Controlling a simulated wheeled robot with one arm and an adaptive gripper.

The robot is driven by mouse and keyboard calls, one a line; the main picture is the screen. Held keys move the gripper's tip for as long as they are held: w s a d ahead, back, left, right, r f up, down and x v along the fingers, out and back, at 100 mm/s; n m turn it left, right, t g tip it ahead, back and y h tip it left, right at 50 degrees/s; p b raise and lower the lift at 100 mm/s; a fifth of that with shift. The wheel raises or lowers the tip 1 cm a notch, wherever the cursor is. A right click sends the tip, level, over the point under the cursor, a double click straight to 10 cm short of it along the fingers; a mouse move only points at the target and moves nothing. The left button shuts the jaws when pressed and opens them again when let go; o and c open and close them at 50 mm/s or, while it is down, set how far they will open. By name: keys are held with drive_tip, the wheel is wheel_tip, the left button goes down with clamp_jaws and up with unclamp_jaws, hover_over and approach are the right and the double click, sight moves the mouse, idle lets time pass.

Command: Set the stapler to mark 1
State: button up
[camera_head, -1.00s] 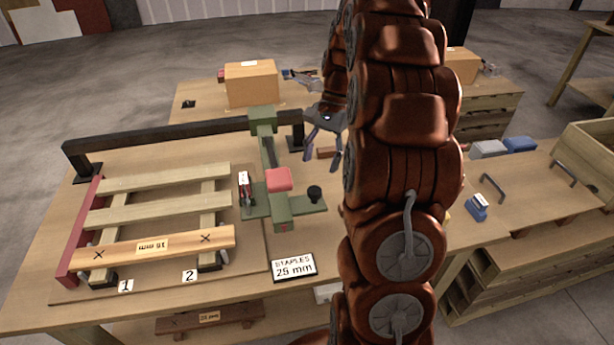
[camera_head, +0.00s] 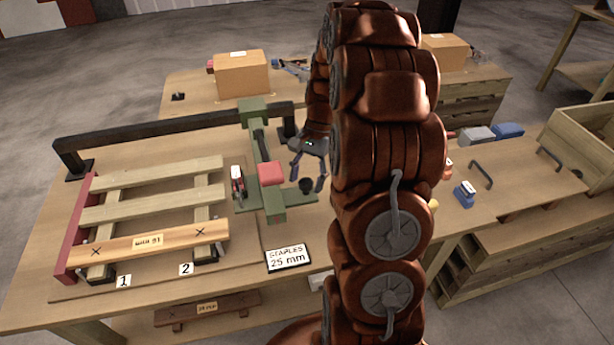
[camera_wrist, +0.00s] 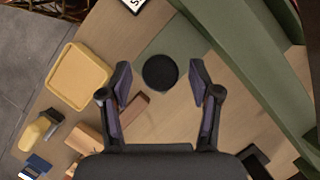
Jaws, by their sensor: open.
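The green machine (camera_head: 275,206) with a red block (camera_head: 271,173) on its arm stands on the table, right of the slatted wooden frame; I take it for the stapler. A black round knob (camera_head: 306,185) sits on its green base, at the right. The mark 1 label (camera_head: 123,281) and mark 2 label (camera_head: 186,269) lie along the frame's front edge. My gripper (camera_head: 308,172) is open and empty just above and behind the knob. In the wrist view the knob (camera_wrist: 160,71) shows between and just beyond my open fingertips (camera_wrist: 160,80), apart from both.
The frame's front slat (camera_head: 150,242) bears two crosses. A black rail (camera_head: 170,130) runs behind it. A sign (camera_head: 288,257) reads "STAPLES 25 mm". A yellow tray (camera_wrist: 80,77) and a wooden block (camera_wrist: 133,108) lie near my fingers.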

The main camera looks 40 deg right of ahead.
clamp_jaws()
idle(0.5)
